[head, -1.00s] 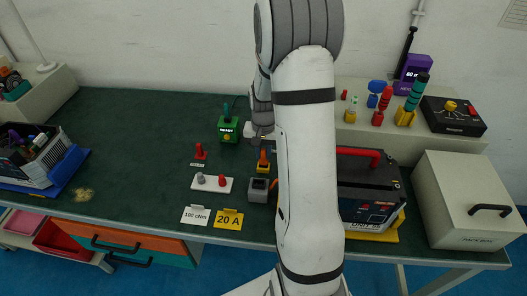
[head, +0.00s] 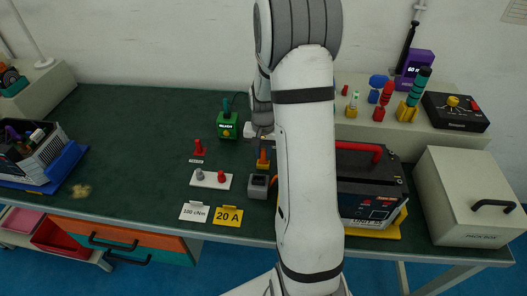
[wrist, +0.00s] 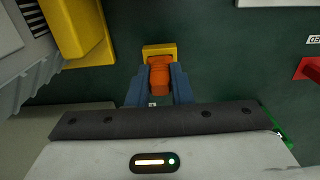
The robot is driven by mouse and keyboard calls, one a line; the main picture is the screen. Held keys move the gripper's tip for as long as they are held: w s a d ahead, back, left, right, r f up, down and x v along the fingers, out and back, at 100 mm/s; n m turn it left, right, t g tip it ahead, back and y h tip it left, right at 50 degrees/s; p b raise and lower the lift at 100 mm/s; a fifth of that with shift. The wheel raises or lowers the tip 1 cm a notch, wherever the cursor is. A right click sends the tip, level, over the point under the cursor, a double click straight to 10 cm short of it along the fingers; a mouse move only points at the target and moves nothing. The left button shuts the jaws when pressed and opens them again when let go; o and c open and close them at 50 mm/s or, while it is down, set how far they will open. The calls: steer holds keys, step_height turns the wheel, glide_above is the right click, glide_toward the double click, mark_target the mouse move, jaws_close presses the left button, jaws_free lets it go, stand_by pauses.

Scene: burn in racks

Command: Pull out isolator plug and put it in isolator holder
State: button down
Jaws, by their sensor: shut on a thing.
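An orange plug (wrist: 160,78), seemingly the isolator plug, sits between the two blue-grey fingers of my gripper (wrist: 160,88) in the wrist view. My gripper is shut on it. A yellow block (wrist: 160,50) is right at the plug's far end; I cannot tell whether the plug is still seated in it. In the head view the orange plug (head: 263,154) shows above the yellow block (head: 263,166), just left of my arm, which hides part of my gripper. No holder is clearly marked as the isolator holder.
A red peg (head: 198,148) with a label and a white plate (head: 211,180) with two knobs lie to the left. A green box (head: 228,127) stands behind, a grey block (head: 258,186) in front. A dark power unit (head: 370,185) stands right of my arm.

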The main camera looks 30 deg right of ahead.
steer(key=c, duration=1.2)
jaws_free()
steer(key=shift+r, duration=0.1)
